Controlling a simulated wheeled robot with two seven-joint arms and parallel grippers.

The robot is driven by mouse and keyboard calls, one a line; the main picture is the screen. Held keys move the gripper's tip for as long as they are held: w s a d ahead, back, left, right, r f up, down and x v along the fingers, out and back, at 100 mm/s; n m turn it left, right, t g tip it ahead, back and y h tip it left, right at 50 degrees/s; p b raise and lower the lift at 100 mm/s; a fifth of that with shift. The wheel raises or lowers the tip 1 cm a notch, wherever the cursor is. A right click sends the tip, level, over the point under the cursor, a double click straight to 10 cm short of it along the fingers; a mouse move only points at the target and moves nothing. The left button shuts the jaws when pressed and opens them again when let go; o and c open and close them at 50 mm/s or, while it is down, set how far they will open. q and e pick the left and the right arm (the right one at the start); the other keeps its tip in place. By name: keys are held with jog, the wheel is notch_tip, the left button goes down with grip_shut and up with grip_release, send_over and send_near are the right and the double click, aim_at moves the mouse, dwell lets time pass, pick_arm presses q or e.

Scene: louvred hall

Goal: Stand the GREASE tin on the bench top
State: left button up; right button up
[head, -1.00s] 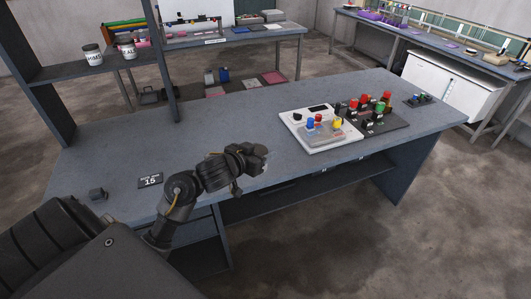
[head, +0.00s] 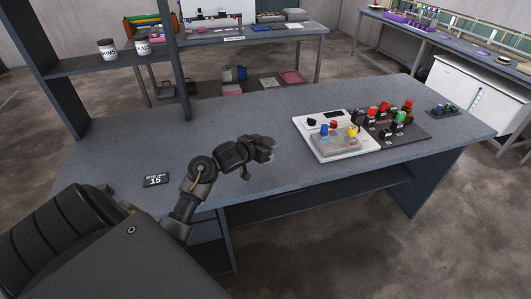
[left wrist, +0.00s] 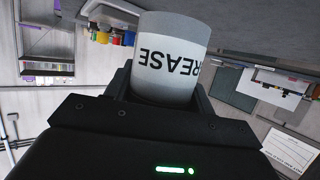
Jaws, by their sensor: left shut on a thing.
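The GREASE tin (left wrist: 172,45) is a pale grey tin with a white label band and black lettering. It shows in the left wrist view between the dark fingers of my left gripper (left wrist: 165,88), with its lettering upside down there. In the head view my left gripper (head: 262,148) is over the bench top (head: 240,122); I cannot make out the tin there. My left gripper is shut on the tin. The gap between the tin and the bench cannot be judged. My right gripper is not in view.
A control panel (head: 318,146) with coloured knobs stands at the bench's right. A plate marked 15 (head: 156,180) lies at its front left. Two labelled tins (head: 107,49) (head: 142,47) stand on a shelf at the back left. Much of the bench middle is clear.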

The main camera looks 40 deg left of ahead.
pick_arm(q)
jog(key=shift+w+a+f, duration=0.3)
jog(key=shift+a+f, duration=0.1)
jog(key=shift+f, duration=0.2)
jog(key=shift+w+a+f, duration=0.3)
jog(key=shift+a+f, duration=0.15)
jog(key=shift+f, duration=0.15)
jog(key=shift+w+a+f, duration=0.3)
jog(key=shift+a+f, duration=0.1)
jog(key=shift+f, duration=0.2)
notch_tip(320, 180, down, 2)
jog(key=shift+f+p, duration=0.1)
jog(key=shift+p, duration=0.5)
jog(key=shift+f, duration=0.4)
jog(key=shift+f, duration=0.1)
jog(key=o, duration=1.1)
